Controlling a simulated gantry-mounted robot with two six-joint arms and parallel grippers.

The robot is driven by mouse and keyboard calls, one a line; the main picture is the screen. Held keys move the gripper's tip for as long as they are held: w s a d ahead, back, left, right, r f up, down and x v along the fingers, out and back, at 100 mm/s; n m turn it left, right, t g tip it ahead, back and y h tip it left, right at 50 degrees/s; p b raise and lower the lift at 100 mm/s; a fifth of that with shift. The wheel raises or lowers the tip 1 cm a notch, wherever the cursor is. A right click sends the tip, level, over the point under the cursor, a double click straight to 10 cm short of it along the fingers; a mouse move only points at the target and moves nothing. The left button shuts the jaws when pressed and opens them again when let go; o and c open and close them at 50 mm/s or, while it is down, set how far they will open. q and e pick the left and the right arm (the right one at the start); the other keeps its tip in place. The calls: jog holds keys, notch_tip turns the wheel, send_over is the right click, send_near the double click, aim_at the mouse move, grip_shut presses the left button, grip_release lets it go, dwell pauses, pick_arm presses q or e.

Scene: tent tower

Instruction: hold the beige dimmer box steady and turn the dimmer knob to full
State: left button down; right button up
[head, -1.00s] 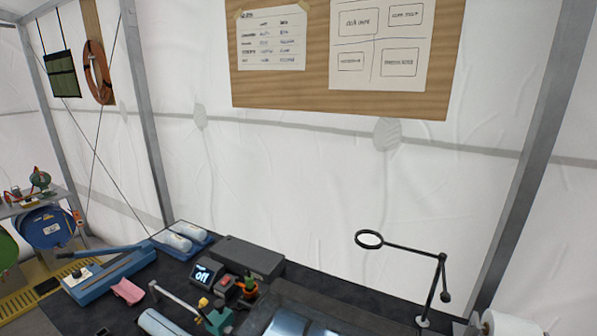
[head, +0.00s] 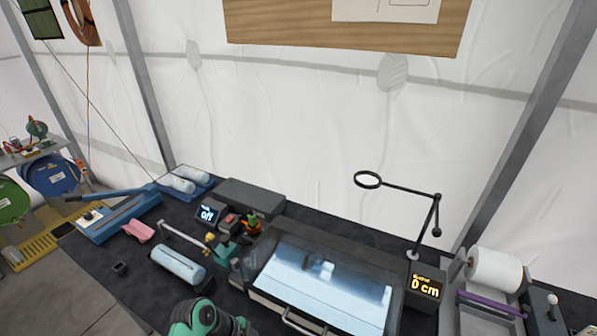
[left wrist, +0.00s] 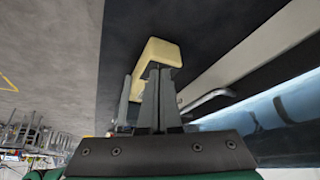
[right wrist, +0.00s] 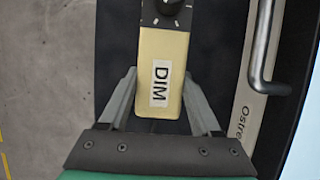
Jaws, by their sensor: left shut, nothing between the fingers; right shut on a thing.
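The beige dimmer box (right wrist: 172,62), marked DIM, lies between the fingers of my right gripper (right wrist: 160,108) in the right wrist view. The gripper is shut on the box near its labelled end. The black dimmer knob (right wrist: 166,6) is at the top edge of that view, partly cut off, with dial marks around it. In the left wrist view my left gripper (left wrist: 158,98) is shut and empty, its fingertips close to the beige box (left wrist: 156,54). Whether they touch it, I cannot tell. The knob is not visible there. The head view shows neither the box nor any fingertips.
A machine with a glossy lid (head: 325,285) and a front handle (head: 303,322) lies close beside the box. Its display (head: 425,286) reads 0 cm. A small screen (head: 207,214) reads off.

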pick_arm(q)
notch_tip(320, 180, up, 6)
dwell(0.4)
pick_arm(e)
jog(key=o, duration=1.6)
jog(key=shift+c, duration=0.2)
jog(key=shift+d, duration=0.1)
